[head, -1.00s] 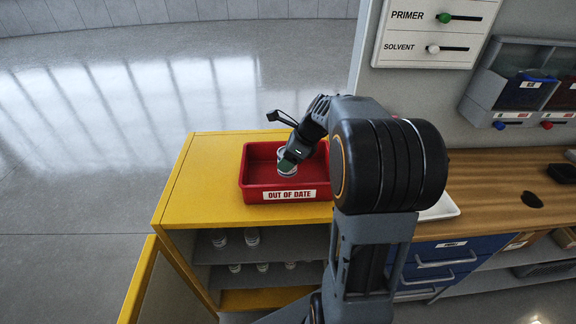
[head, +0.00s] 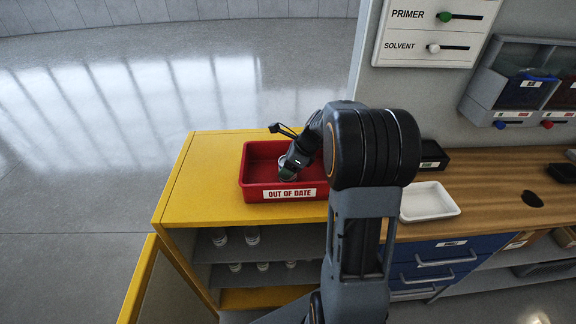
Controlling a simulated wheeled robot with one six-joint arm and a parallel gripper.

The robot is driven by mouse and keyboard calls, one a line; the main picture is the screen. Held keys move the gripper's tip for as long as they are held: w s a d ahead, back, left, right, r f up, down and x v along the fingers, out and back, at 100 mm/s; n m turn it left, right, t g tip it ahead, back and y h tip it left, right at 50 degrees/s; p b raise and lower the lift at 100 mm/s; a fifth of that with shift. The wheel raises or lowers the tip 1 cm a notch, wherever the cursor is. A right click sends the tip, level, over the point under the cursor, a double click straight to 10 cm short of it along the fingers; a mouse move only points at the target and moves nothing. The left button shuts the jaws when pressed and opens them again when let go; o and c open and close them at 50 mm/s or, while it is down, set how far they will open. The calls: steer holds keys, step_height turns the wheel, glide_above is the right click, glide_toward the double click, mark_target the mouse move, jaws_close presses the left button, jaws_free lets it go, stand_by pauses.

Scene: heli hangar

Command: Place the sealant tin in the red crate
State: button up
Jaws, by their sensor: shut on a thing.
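The red crate (head: 255,181), labelled "OUT OF DATE", stands on top of a yellow cabinet (head: 188,196). My gripper (head: 288,171) reaches down into the crate near its middle right. It is shut on a small light-coloured tin (head: 287,175), of which only part shows; my gripper covers the rest. The tin is inside the crate's walls; I cannot tell whether it touches the crate floor. Its label cannot be read.
Several small tins (head: 252,236) stand on the shelves inside the open cabinet. A white tray (head: 428,202) and a black box (head: 433,156) are on the wooden bench to the right. Bins (head: 520,90) hang on the wall. The yellow top left of the crate is clear.

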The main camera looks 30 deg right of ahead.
steer(key=shift+f, duration=0.15)
steer(key=o, duration=1.1)
steer(key=shift+d+r, duration=0.15)
steer(key=shift+r, duration=0.4)
steer(key=v, duration=1.1)
steer(key=shift+s+a+f+n+h, duration=0.7)
steer(key=shift+s+a+n, duration=1.9)
steer(key=shift+n, duration=1.7)
steer(key=shift+s+a+f+n+h, duration=0.45)
steer(key=shift+s+a+n+h, duration=0.45)
steer(key=shift+s+a+n, duration=2.55)
steer(key=shift+s+a+f+n+h, duration=0.7)
steer(key=shift+s+a+n, duration=1)
steer(key=shift+n, duration=3.45)
